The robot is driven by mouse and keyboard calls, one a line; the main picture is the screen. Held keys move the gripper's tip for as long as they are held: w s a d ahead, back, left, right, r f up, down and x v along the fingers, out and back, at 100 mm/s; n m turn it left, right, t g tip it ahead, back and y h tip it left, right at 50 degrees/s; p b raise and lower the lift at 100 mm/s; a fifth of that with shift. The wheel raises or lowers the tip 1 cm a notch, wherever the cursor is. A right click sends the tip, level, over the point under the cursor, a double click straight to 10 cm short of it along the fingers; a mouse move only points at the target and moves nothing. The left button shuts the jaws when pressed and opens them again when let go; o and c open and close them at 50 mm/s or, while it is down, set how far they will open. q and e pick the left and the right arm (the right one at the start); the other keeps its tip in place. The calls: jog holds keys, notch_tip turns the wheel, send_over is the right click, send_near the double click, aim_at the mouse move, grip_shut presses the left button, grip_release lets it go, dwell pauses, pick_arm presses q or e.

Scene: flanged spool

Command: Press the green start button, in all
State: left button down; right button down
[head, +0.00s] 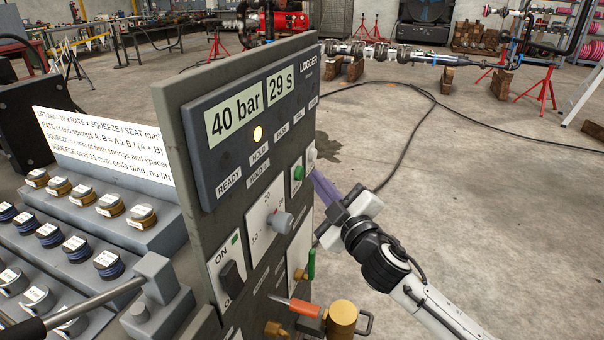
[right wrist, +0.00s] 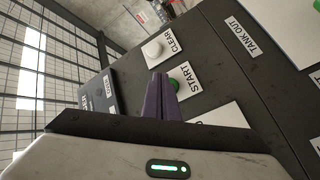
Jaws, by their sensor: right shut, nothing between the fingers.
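The green start button (head: 297,173) is on the right part of the dark control panel in the head view. In the right wrist view the green button (right wrist: 174,84) shows beside the START label (right wrist: 184,78), partly hidden by my fingers. My right gripper (head: 317,174) is shut and empty, its purple fingers pointing at the panel close to the button. In the right wrist view its fingertips (right wrist: 160,77) overlap the button's edge; I cannot tell whether they touch it. My left gripper is not in view.
A white CLEAR button (right wrist: 154,51) sits close to the start button. The logger display (head: 235,118) reads 40 bar and 29 s, with a yellow lamp lit above HOLD. A knob (head: 280,222), a black switch (head: 232,278) and an orange-handled valve (head: 295,306) stick out below.

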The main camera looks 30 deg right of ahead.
jog(key=s+d, duration=0.3)
jog(key=s, duration=0.1)
jog(key=shift+d, duration=0.15)
dwell(0.4)
jog(key=shift+w, duration=0.1)
dwell(0.5)
jog(key=s+a+f+m+g+y, duration=0.1)
jog(key=s+a+f+m+g, duration=0.2)
jog(key=f, duration=0.7)
jog(key=s+a+f+g, duration=0.2)
jog(key=s+a+f, duration=0.3)
jog(key=f, duration=0.5)
jog(key=s+a+f+m+g+y, duration=0.1)
jog(key=s+a+f+m+g, duration=0.1)
jog(key=s+a+f, duration=0.3)
jog(key=s+a+f+m+g+y, duration=0.1)
jog(key=s+a+f+g+y, duration=0.1)
jog(key=s+a+f, duration=0.4)
jog(key=s+f+g, duration=0.1)
jog(key=s+f, duration=0.3)
jog(key=s, duration=0.3)
jog(key=shift+m, duration=0.4)
